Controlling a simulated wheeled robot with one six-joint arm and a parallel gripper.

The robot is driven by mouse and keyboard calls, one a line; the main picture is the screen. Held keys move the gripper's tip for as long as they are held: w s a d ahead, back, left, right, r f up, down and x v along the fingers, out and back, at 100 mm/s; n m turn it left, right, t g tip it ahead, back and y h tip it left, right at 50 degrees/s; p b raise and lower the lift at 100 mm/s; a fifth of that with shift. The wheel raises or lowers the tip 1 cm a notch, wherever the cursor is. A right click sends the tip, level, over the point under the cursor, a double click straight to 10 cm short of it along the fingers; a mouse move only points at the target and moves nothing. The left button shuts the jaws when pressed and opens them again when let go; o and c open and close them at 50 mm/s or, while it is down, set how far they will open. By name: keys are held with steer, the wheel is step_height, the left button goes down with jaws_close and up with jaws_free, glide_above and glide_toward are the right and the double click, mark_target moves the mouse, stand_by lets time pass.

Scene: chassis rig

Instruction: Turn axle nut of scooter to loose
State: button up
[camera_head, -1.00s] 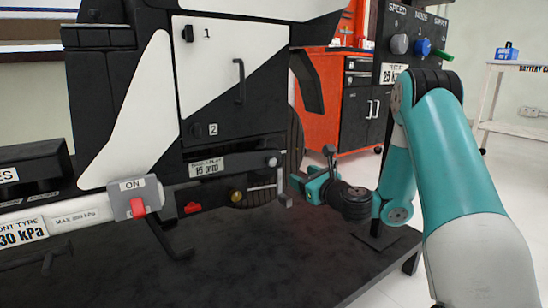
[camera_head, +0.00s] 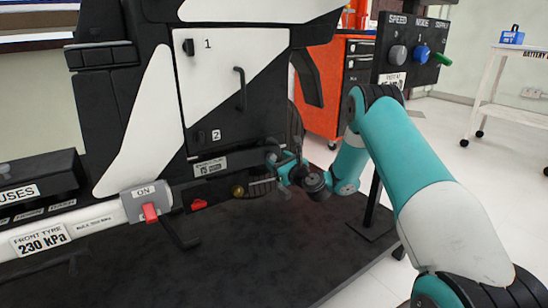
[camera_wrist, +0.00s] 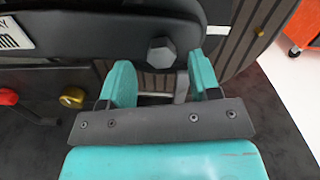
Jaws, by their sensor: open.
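The axle nut (camera_wrist: 161,52) is a dark grey hex head on the end of a black arm of the scooter (camera_head: 235,85), seen in the wrist view. My gripper (camera_wrist: 159,66) is open, with one teal finger to the left of the nut and one to the right. The nut appears between the fingertips, with a gap on the left and a smaller one on the right. I cannot tell whether a finger touches it. In the head view my gripper (camera_head: 279,160) is at the scooter's lower right and hides the nut.
A brass knob (camera_wrist: 72,97) and a red knob (camera_wrist: 8,97) sit left of the gripper. A switch panel (camera_head: 415,50) stands on a post at right. A red cabinet (camera_head: 322,90) and a white cart (camera_head: 495,90) are behind. The black table (camera_head: 200,265) is mostly clear.

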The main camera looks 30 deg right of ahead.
mark_target(273, 157)
steer(key=shift+w+b, duration=0.3)
steer(key=shift+w, duration=1.3)
steer(key=c, duration=0.9)
steer(key=shift+a, duration=0.1)
